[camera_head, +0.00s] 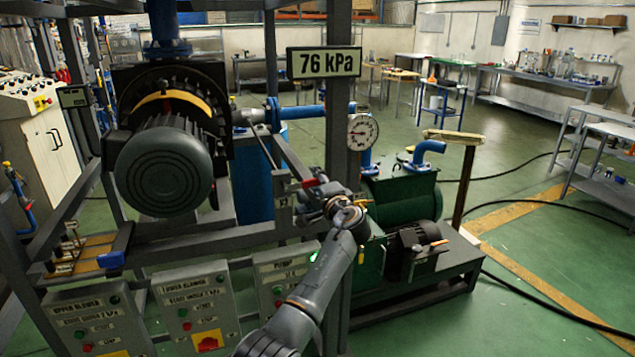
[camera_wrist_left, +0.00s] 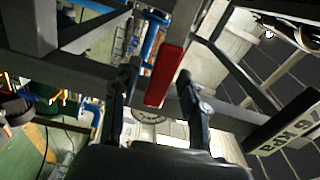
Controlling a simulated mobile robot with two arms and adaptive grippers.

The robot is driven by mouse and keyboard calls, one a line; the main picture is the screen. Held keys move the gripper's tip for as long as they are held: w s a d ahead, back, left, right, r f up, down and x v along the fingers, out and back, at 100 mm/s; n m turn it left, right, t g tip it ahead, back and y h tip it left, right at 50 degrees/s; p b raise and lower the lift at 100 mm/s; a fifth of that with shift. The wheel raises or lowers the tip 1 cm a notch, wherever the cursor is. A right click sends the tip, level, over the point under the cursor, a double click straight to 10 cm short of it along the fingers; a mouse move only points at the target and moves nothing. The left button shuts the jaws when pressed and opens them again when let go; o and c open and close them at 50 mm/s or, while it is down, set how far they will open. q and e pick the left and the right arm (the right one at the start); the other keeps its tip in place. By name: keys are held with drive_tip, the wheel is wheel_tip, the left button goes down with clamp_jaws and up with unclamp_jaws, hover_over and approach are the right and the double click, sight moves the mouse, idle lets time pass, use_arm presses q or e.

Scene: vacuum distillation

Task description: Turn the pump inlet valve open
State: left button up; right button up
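A red valve handle (camera_head: 311,183) shows near the grey upright post in the head view, just left of my left gripper (camera_head: 318,197). In the left wrist view the red handle (camera_wrist_left: 165,75) is a long tilted bar lying between the two fingers of my left gripper (camera_wrist_left: 160,70). The fingers are apart, with space on the left of the handle; it appears nearer the right finger. I cannot tell whether they touch. The valve body is mostly hidden behind my gripper and wrist. The green pump (camera_head: 402,195) stands right of the post. My right gripper is not in view.
A round gauge (camera_head: 362,132) and a "76 kPa" sign (camera_head: 323,62) are above the gripper. The grey frame post (camera_head: 338,120) and a large motor (camera_head: 163,170) stand close by. Control boxes (camera_head: 195,308) line the lower left. Green floor is open at right.

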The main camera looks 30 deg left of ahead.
use_arm(q)
drive_tip(key=shift+f, duration=0.1)
drive_tip(key=v, duration=1.2)
drive_tip(key=s+d+f+m+h, duration=0.1)
drive_tip(key=d+f+h, duration=0.15)
drive_tip(key=f, duration=1.05)
drive_tip(key=d+f+m+h, duration=0.15)
drive_tip(key=f+h, duration=0.25)
drive_tip(key=f, duration=0.9)
drive_tip(key=s+d+f+g+h, duration=0.2)
drive_tip(key=s+f, duration=0.4)
drive_tip(key=f, duration=0.5)
drive_tip(key=s+d+f+g+h, duration=0.1)
drive_tip(key=s+f+g, duration=0.1)
drive_tip(key=s+f, duration=0.7)
drive_tip(key=s+d+f+n+g+h, duration=0.2)
drive_tip(key=s+f+n+g+h, duration=0.1)
drive_tip(key=s+f, duration=1.45)
drive_tip(key=s+f+n+g, duration=0.1)
drive_tip(key=s+f+n, duration=0.1)
drive_tip(key=s, duration=1.1)
drive_tip(key=s+f+n+g+h, duration=0.1)
drive_tip(key=s+f, duration=0.4)
drive_tip(key=s, duration=0.8)
drive_tip(key=shift+s+n+g, duration=0.4)
drive_tip(key=shift+n+g, duration=0.35)
drive_tip(key=shift+g, duration=0.05)
